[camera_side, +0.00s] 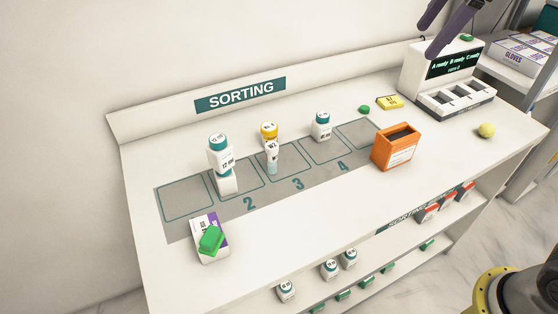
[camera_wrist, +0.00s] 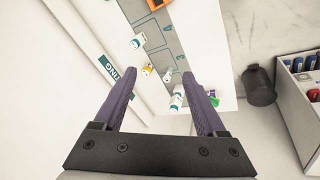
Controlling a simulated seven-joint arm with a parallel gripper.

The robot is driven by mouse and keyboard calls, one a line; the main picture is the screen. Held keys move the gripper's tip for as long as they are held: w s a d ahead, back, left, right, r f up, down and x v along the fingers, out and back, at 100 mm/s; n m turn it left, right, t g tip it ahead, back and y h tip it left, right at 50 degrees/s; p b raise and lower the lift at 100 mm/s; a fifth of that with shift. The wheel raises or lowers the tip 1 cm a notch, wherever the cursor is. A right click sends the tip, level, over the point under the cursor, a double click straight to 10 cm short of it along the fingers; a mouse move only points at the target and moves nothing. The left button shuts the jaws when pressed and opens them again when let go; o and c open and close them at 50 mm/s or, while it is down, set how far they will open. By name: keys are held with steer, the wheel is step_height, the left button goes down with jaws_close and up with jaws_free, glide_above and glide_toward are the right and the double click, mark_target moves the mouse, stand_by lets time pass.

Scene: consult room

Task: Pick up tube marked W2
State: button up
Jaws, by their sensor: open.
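A small white tube (camera_side: 272,160) with a dark mark that looks like W2 stands upright on the grey mat (camera_side: 180,230), between the numbers 2 and 3. A yellow-capped bottle (camera_side: 269,131) is close behind it. In the wrist view a small white tube (camera_wrist: 168,76) shows beside the yellow-capped bottle (camera_wrist: 148,70); its mark is too small to read there. My gripper (camera_side: 426,42) is at the top right in the side view, high and well away from the tube. In the wrist view my gripper (camera_wrist: 159,74) has its purple fingers spread, with nothing held.
An orange box (camera_side: 396,148), a display machine (camera_side: 450,85), a yellow ball (camera_side: 486,130) and a green item on a carton (camera_side: 210,240) are on the counter.

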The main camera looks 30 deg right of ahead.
steer(key=w+a+f+n+g, duration=0.1)
steer(key=w+a+f+n, duration=0.2)
steer(key=w+a, duration=0.45)
steer(key=n+g, duration=0.3)
glide_above(273, 161)
steer(key=w, duration=0.2)
steer(key=shift+h, duration=0.3)
steer(key=f, duration=1.9)
steer(key=shift+s+d+f, duration=0.1)
steer(key=shift+d+f, duration=0.15)
step_height(273, 161, down, 7)
steer(key=shift+r, duration=0.15)
steer(key=shift+s+f, duration=0.15)
steer(key=shift+f, duration=1.5)
steer(key=shift+s+f, duration=0.1)
steer(key=shift+f, duration=1.5)
steer(key=shift+r, duration=0.1)
jaws_close()
